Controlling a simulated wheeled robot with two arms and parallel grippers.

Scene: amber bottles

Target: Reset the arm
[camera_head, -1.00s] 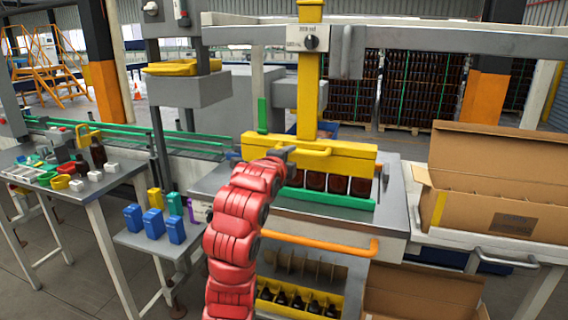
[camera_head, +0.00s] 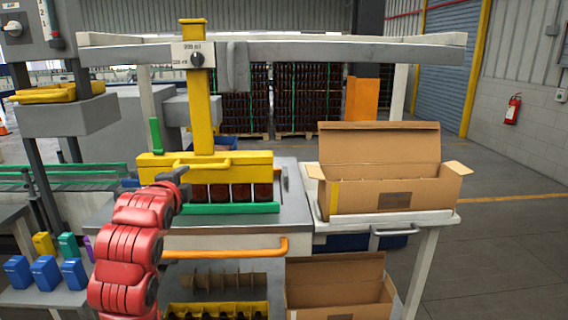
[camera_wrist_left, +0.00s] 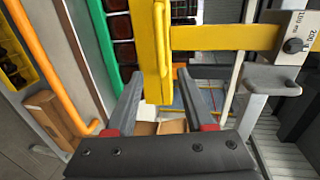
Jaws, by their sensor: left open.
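My left arm is red and rises from the bottom left of the head view. Its dark gripper (camera_head: 172,178) is in front of the left part of the yellow clamp bar (camera_head: 250,163), near the bar's handle (camera_head: 205,166). In the left wrist view the two grey jaws (camera_wrist_left: 157,92) stand apart, with the yellow handle (camera_wrist_left: 158,40) showing between and beyond them. I cannot tell whether they touch it. No bottle is between the jaws. Amber bottles (camera_head: 240,192) stand in a row under the bar, behind a green rail (camera_head: 235,209). My right gripper is not in view.
An orange rail (camera_head: 250,251) runs along the workbench front. An open cardboard box (camera_head: 425,190) stands on the white side table (camera_head: 330,228); another box (camera_head: 340,300) is below. Blue blocks (camera_head: 45,272) sit at the left. Floor at the right is clear.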

